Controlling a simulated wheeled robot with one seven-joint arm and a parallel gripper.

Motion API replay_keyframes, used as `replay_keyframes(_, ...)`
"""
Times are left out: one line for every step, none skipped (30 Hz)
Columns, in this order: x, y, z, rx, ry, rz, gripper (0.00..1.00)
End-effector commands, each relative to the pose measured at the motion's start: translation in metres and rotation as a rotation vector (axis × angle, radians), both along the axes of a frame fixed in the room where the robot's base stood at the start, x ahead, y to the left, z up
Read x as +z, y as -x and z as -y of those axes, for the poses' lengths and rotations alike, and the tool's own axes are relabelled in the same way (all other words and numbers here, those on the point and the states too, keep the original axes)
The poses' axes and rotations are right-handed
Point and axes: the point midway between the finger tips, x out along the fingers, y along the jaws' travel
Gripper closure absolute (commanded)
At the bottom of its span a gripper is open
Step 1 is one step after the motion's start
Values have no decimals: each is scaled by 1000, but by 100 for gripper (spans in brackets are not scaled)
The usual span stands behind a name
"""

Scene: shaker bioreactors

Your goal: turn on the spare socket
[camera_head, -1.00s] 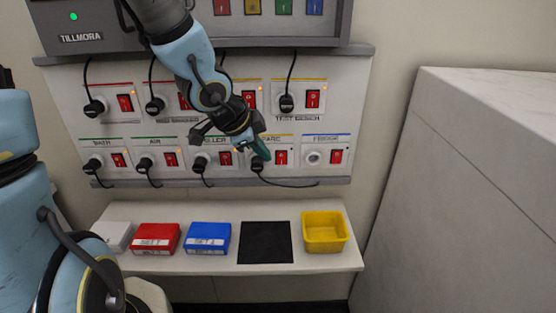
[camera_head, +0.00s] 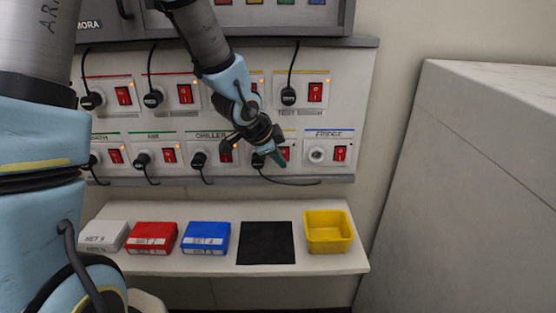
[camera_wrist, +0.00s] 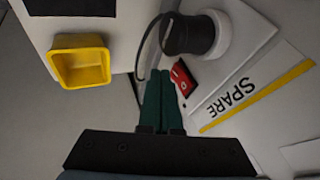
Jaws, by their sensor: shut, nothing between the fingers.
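The spare socket panel, with a yellow stripe and the label SPARE (camera_wrist: 240,93), is in the lower row of the wall board, left of the fridge socket (camera_head: 316,154). A black plug (camera_wrist: 190,35) with a cable sits in it; it also shows in the head view (camera_head: 258,161). Its red rocker switch (camera_wrist: 184,79) shows beside the fingertips in the wrist view and is partly covered by my gripper in the head view (camera_head: 286,153). My gripper (camera_wrist: 161,72) has green fingers, shut and empty, at or just in front of the switch. I cannot tell whether they touch.
Other sockets with plugs and red switches surround it, including the chiller (camera_head: 226,156) and the upper row. Below, a shelf (camera_head: 180,266) holds red (camera_head: 151,238) and blue (camera_head: 205,237) boxes, a black mat (camera_head: 266,243) and a yellow bin (camera_head: 328,230). A pale block (camera_head: 450,190) stands at right.

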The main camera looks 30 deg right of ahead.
Motion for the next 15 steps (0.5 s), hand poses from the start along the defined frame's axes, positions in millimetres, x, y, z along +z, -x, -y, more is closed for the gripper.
replay_keyframes(1, -3, 1, 1, -1, -1, 100)
replay_keyframes(0, -5, 2, 0, 0, -1, 100)
replay_keyframes(0, -6, 3, 1, 0, -1, 100)
replay_keyframes(0, -7, 3, 1, 0, -1, 100)
replay_keyframes(-1, -8, 3, 1, 0, -1, 100)
replay_keyframes(-1, -8, 3, 1, 0, -1, 100)
replay_keyframes(-1, -8, 4, 1, 0, -1, 100)
replay_keyframes(-1, -8, 3, 1, 0, -1, 100)
replay_keyframes(-1, -9, 3, 1, 0, -1, 100)
replay_keyframes(-1, -8, 3, 1, 0, -1, 100)
replay_keyframes(-1, -8, 3, 1, 0, -1, 100)
replay_keyframes(-2, -8, 3, 1, 0, -1, 100)
replay_keyframes(-2, -8, 3, 1, 0, -1, 100)
replay_keyframes(-2, -8, 3, 1, 0, -1, 100)
replay_keyframes(-2, -8, 3, 0, 0, 1, 100)
